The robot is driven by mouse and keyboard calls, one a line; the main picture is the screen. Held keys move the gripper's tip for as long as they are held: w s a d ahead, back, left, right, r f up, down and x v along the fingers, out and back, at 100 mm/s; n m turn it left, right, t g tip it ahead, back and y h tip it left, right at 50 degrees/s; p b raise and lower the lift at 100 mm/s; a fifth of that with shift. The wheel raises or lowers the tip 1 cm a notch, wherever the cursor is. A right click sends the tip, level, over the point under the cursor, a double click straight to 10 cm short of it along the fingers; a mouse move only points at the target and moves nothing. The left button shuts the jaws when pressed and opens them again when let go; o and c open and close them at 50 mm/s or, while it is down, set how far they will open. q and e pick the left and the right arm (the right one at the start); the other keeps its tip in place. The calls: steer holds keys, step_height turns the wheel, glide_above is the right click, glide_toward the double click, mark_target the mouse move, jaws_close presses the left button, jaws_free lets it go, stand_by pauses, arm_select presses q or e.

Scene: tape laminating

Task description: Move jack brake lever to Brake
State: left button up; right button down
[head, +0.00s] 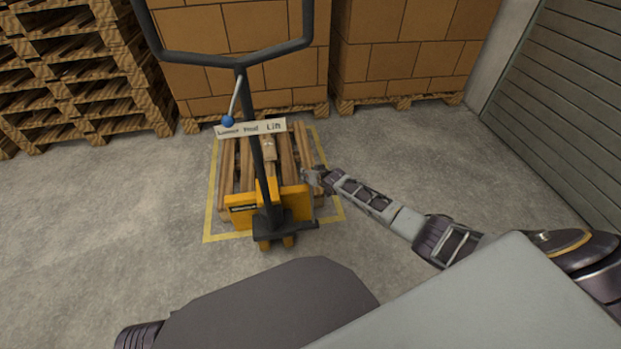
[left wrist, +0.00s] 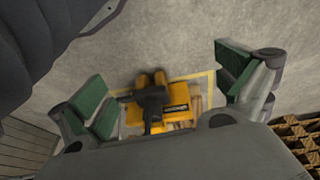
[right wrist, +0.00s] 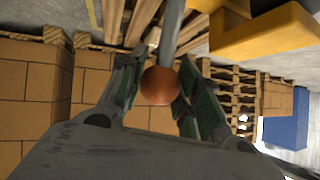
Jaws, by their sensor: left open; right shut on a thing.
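The yellow pallet jack (head: 240,208) stands with its forks toward a wooden pallet and its black handle (head: 255,130) upright. My right gripper (head: 312,178) is at the jack's right side. In the right wrist view, its green-padded fingers are shut on the orange-brown ball knob (right wrist: 160,88) of the brake lever, whose grey rod (right wrist: 171,35) runs up from it. The lever is not clear in the head view, and no Brake marking shows. My left gripper (left wrist: 165,92) is open and empty, with the jack showing beyond it.
A blue-knobbed lever (head: 228,121) beside the handle has a Lower, Hold, Lift label (head: 250,128). The pallet (head: 304,150) sits inside a yellow floor outline (head: 209,205). Carton stacks (head: 398,45) and stacked pallets (head: 80,80) stand behind. The floor (head: 110,220) is clear at left.

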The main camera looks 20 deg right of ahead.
steer(key=shift+w+d+r, duration=0.1)
steer(key=shift+w, duration=0.25)
steer(key=shift+w+r, duration=0.15)
steer(key=shift+d, duration=0.1)
steer(key=c, duration=1.5)
jaws_free()
steer(key=o, duration=0.5)
steer(key=shift+w+f, duration=0.1)
steer(key=shift+f, duration=0.1)
steer(key=shift+s+f, duration=0.1)
steer(key=shift+s, duration=0.15)
steer(key=shift+s+r, duration=0.25)
steer(key=shift+s, duration=0.2)
steer(key=shift+r+v, duration=0.25)
steer(key=shift+v, duration=5.15)
